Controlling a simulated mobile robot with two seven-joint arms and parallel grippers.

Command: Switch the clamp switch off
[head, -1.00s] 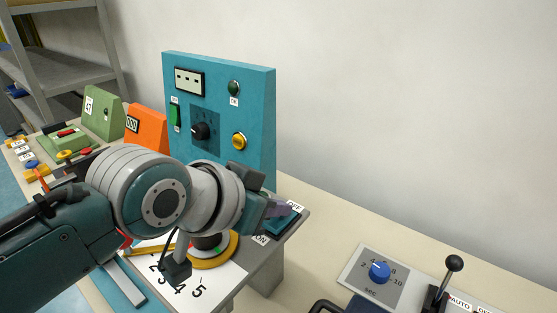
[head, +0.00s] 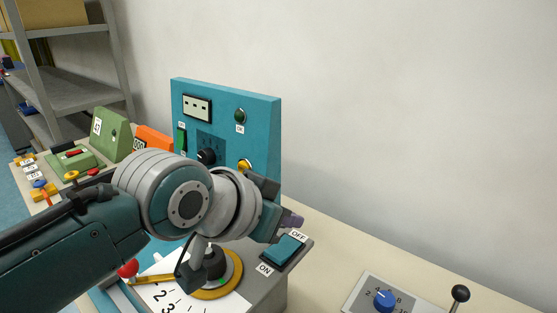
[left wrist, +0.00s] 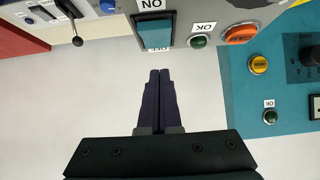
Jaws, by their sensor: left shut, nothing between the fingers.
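The clamp switch is a teal rocker (head: 286,249) on a grey box, with an OFF label at its far end and an ON label at its near end. I cannot tell for sure which end is pressed in. In the left wrist view the rocker (left wrist: 155,35) shows at the top, just beyond my fingertips. My left gripper (head: 291,219) is shut and empty, a little above and behind the OFF end, apart from the rocker. Its dark, closed fingers (left wrist: 160,74) also show in the left wrist view. My right gripper is not in view.
A teal panel (head: 258,128) with a knob and lamps stands behind my left arm. A numbered dial with a yellow ring (head: 228,283) lies below my wrist. A blue-knob timer box (head: 362,291) and a black lever (head: 460,293) stand at the lower right. The bench between is clear.

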